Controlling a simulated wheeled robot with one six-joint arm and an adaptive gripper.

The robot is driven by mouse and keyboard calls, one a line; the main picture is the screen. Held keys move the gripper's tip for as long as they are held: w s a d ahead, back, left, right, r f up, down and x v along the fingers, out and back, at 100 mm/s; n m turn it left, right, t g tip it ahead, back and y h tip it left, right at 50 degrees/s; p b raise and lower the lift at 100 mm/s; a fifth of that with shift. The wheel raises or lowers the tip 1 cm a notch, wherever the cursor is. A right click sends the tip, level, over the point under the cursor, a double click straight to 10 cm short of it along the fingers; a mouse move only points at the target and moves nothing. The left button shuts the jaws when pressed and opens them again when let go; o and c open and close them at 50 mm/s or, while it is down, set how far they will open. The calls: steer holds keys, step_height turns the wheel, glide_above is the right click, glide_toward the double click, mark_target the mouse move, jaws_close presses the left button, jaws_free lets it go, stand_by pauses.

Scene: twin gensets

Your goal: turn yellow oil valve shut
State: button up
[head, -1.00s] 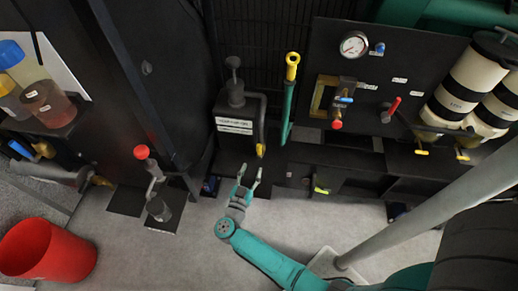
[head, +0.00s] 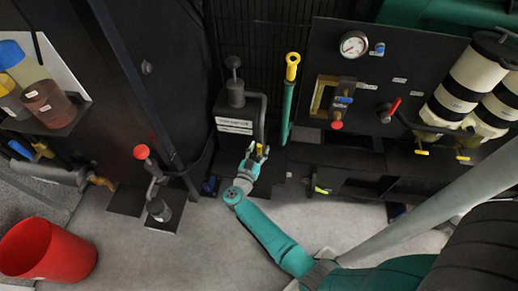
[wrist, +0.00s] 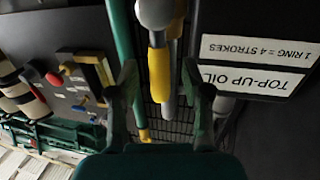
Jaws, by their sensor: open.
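A yellow handle (wrist: 158,75) hangs below a grey rounded part at the black top-up oil unit (head: 236,112). In the wrist view it stands between the two fingers of my gripper (wrist: 162,84), with gaps on both sides. In the head view, my gripper (head: 258,150) is open at the lower end of the unit's grey pipe, and its fingers partly hide the yellow piece. Whether the fingers touch it cannot be told. Other small yellow handles (head: 421,152) sit under the striped filters at the right.
A green lever with a yellow top (head: 292,66) stands close right of the unit. A red-knobbed hand pump (head: 152,185) and a red bucket (head: 48,250) are on the left. A gauge panel (head: 375,80) stands right. Grey floor lies clear in front.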

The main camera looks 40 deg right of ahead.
steer(key=shift+d, duration=0.15)
jaws_close()
